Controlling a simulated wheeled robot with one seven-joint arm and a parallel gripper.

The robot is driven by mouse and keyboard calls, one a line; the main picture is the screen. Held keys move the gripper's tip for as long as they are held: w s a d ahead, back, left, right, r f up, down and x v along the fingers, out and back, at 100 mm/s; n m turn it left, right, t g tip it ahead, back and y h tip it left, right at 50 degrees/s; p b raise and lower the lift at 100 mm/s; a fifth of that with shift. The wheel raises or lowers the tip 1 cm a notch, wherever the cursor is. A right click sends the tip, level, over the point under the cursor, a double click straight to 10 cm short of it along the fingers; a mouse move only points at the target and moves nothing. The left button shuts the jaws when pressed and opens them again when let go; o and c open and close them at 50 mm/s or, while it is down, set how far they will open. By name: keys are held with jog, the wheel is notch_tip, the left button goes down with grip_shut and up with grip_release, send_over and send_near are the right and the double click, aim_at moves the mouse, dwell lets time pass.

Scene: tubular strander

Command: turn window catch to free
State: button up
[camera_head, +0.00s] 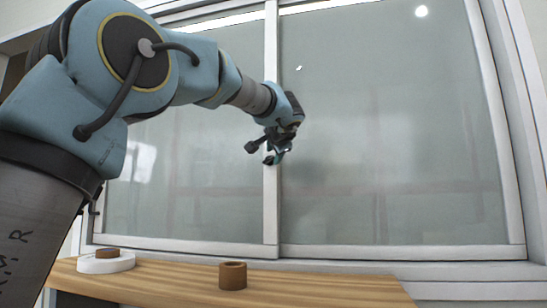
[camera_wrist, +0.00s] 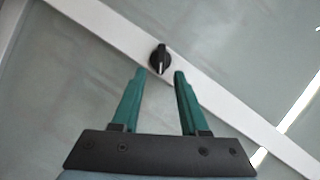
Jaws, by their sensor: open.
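The window catch (camera_wrist: 160,59) is a small black knob with a light pointer line, set on the white middle bar of the window (camera_wrist: 110,32). In the wrist view it lies just beyond my gripper (camera_wrist: 159,73), about centred between the two green fingertips. The fingers are open and empty, and I see no contact with the knob. In the head view my gripper (camera_head: 272,155) is in front of the window's middle bar (camera_head: 271,205). The catch is hidden or too small to make out there.
A wooden table (camera_head: 170,284) stands below the window. On it are a brown cylinder (camera_head: 233,276) and a white disc (camera_head: 90,266) with a brown piece (camera_head: 107,253) on top. The glass panes (camera_head: 400,150) spread on both sides of the bar.

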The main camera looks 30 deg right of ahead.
jog(key=b+v, duration=0.2)
jog(key=v, duration=0.7)
jog(key=shift+s, duration=0.2)
